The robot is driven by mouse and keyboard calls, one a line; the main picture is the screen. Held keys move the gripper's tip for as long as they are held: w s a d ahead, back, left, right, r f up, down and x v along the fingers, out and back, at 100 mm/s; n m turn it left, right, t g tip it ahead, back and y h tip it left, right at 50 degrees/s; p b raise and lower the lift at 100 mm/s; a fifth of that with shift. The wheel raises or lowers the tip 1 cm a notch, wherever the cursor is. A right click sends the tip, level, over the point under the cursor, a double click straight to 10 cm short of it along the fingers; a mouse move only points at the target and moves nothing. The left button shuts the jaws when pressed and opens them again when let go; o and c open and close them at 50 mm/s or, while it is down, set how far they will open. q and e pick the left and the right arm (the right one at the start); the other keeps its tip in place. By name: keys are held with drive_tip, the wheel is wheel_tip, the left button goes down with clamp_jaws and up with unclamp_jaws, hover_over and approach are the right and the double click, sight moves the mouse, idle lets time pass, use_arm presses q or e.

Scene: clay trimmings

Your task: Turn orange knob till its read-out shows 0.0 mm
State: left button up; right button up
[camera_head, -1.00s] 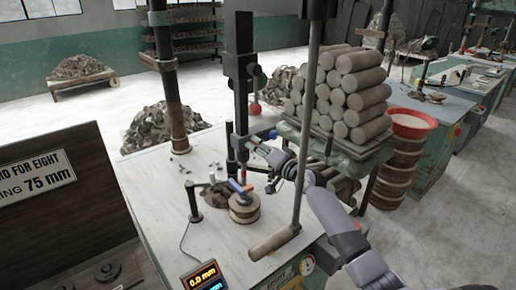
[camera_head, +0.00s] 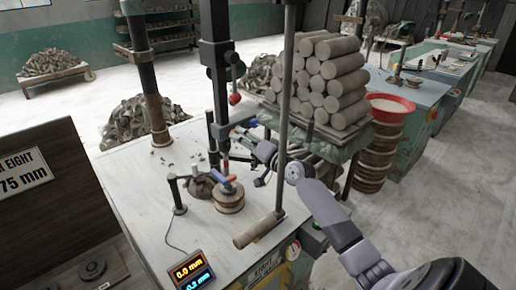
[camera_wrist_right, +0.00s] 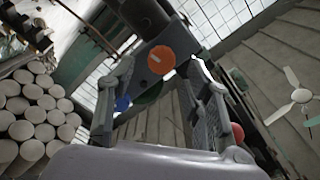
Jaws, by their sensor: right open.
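The orange knob (camera_wrist_right: 161,60) shows as a round disc with a pale mark in the right wrist view. It lies ahead of my right gripper (camera_wrist_right: 160,78), whose fingers stand open on either side with a gap before the knob. In the head view my right gripper (camera_head: 256,154) is to the right of the dark press column (camera_head: 216,75), apart from it. The read-out (camera_head: 188,270) on the table shows 0.0 mm in orange, with a blue line below that looks like -0.2 mm. I cannot clearly make out the orange knob in the head view. My left gripper is not in view.
A blue knob (camera_wrist_right: 122,103) shows near the left finger in the wrist view. A grey upright rod (camera_head: 284,110) stands close to my right gripper. Stacked clay rolls (camera_head: 330,75) are behind it. A clay roll (camera_head: 258,230) lies at the table's front edge.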

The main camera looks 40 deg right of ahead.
drive_tip(key=s, duration=0.9)
drive_tip(key=shift+s+d, duration=0.25)
drive_tip(key=shift+d, duration=0.15)
